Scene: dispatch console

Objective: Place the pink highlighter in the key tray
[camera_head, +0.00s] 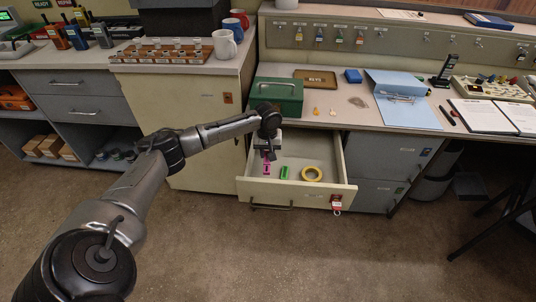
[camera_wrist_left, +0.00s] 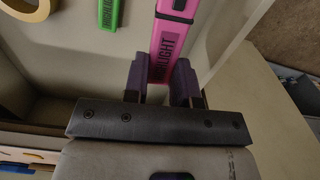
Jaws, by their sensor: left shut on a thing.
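The pink highlighter (camera_head: 266,169) is in the open drawer (camera_head: 342,188), below the green box. My left gripper (camera_head: 268,154) reaches down into the drawer and is shut on it. In the left wrist view, the highlighter (camera_wrist_left: 173,38) stands out between the two dark fingers (camera_wrist_left: 164,82), its lettering visible and its far end cut off by the frame. I cannot tell whether it touches the drawer floor. A small brown tray (camera_head: 316,76) with dark lettering lies on the desk behind the green box; it looks like the key tray, but its lettering is too small to read. My right gripper is out of view.
A green highlighter (camera_head: 285,172) and a yellow tape roll (camera_head: 312,174) lie in the drawer. The green box (camera_head: 277,95) stands on the desk above it.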

